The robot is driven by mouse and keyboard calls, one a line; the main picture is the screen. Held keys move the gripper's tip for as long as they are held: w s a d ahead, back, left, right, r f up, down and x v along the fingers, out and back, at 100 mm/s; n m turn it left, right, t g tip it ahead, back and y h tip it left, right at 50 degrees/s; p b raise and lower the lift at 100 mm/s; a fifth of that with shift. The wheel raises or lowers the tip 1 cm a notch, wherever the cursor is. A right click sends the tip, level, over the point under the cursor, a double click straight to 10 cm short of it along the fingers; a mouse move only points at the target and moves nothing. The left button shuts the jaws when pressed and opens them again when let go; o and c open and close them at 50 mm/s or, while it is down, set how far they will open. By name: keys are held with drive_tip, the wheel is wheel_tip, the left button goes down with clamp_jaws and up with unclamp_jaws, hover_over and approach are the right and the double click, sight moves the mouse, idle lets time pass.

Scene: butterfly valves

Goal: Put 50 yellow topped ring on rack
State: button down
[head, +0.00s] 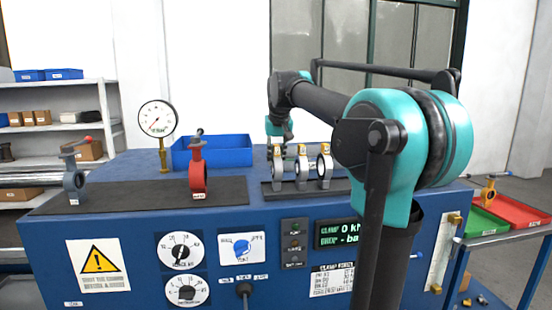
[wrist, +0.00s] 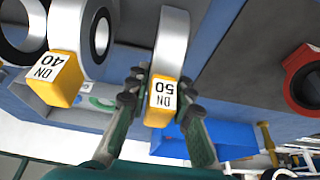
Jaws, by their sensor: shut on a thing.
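The yellow-topped ring marked DN 50 (wrist: 162,100) is between the fingers of my gripper (wrist: 160,108) in the wrist view; the fingers close on its yellow block from both sides. In the head view this grey ring (head: 278,170) is the leftmost of three upright rings at the dark rack (head: 268,192), with my gripper (head: 279,143) right above it. I cannot tell whether its bottom touches the rack. A DN 40 ring (wrist: 66,80) with a yellow top stands beside it, apart from the fingers; it also shows in the head view (head: 301,168).
A third ring (head: 325,166) stands at the rack's right. A red valve (head: 198,178) and a grey valve (head: 73,180) stand on the dark mat (head: 130,196) to the left. A pressure gauge (head: 157,118) and a blue bin (head: 226,152) are behind. Red and green trays (head: 518,211) are far right.

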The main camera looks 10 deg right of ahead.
drive_tip(key=c, duration=1.3)
unclamp_jaws()
drive_tip(key=shift+c, duration=0.2)
drive_tip(key=v, duration=1.2)
